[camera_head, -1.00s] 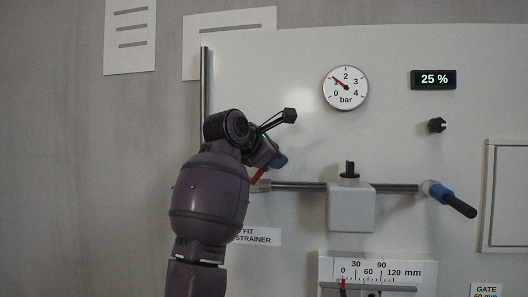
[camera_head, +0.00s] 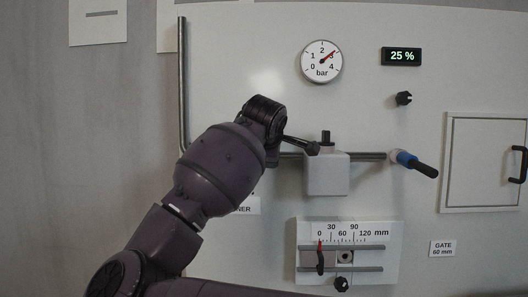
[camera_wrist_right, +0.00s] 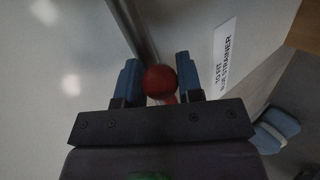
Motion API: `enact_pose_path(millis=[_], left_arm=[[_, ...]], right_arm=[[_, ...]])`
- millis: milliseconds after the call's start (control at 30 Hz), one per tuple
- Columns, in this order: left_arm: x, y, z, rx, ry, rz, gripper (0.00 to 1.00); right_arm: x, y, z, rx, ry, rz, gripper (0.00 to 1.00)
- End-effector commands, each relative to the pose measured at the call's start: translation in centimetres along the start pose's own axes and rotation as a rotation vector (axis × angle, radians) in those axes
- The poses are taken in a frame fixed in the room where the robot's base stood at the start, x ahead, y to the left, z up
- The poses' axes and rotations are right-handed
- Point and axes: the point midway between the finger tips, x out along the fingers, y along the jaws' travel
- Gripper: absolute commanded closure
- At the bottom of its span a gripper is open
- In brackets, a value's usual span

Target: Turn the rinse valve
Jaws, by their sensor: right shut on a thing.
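The red ball-shaped end of the valve handle (camera_wrist_right: 160,81) shows in the right wrist view, between the two blue fingers. My right gripper (camera_wrist_right: 159,92) is shut on it. In the head view my right arm reaches up from below to the pipe area at centre left, and its wrist hides the gripper and the red handle. The rest of the valve cannot be made out. My left gripper is not in view.
A pressure gauge (camera_head: 322,62) reads about 3 bar; a display (camera_head: 401,56) reads 25 %. A grey block (camera_head: 326,174) sits on the horizontal pipe, right of my wrist. A blue-and-black handle (camera_head: 414,164) sticks out further right. A slide scale (camera_head: 348,246) is below.

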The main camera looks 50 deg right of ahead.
Motion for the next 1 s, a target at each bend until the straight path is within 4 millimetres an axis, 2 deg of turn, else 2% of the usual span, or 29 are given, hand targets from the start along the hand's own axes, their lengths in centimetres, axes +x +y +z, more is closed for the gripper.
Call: enact_pose_path(millis=[233, 767, 800, 933, 1000], left_arm=[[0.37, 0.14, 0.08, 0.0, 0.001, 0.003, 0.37], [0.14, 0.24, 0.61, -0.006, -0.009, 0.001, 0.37], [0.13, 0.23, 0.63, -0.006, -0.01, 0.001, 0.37], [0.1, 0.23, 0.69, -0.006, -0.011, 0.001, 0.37], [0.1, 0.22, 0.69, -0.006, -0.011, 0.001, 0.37]], right_arm=[[0.53, -0.73, 0.04, 0.061, 0.042, -0.009, 1.0], [0.64, -0.91, 0.09, 0.078, 0.051, -0.013, 1.0], [0.64, -0.91, 0.09, 0.078, 0.051, -0.013, 0.6], [0.63, -0.88, 0.08, 0.077, 0.051, -0.012, 0.4], [0.61, -0.85, 0.08, 0.077, 0.051, -0.011, 0.4]])
